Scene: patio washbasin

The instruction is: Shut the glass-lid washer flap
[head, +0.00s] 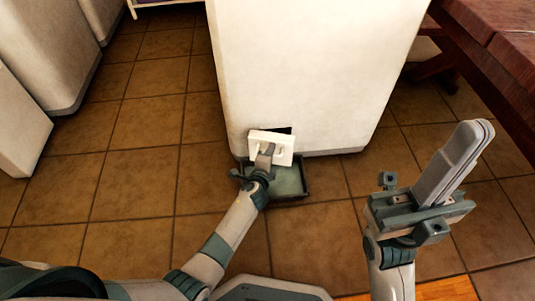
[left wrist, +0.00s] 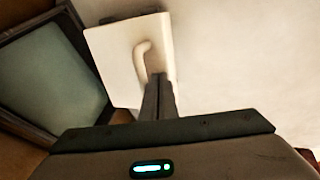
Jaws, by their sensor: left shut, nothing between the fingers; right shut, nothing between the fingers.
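The washer (head: 315,70) is a tall white body in the middle of the head view. Its flap (head: 285,150) is a small white panel low on the front, standing out from the body with a dark opening behind it. In the left wrist view the flap (left wrist: 112,62) carries a curved white handle (left wrist: 143,60). My left gripper (head: 266,150) is shut and empty, with its tips at the flap; they also show beside the handle in the left wrist view (left wrist: 160,80). I cannot tell whether they touch. My right gripper (head: 482,128) is shut and empty, well right of the flap. The glass lid is not in view.
A dark-rimmed tray (head: 303,180) with a grey-green inside lies on the floor below the flap; it shows at left in the left wrist view (left wrist: 78,50). A reddish wooden table (head: 505,55) stands at right, other white units (head: 40,50) at left.

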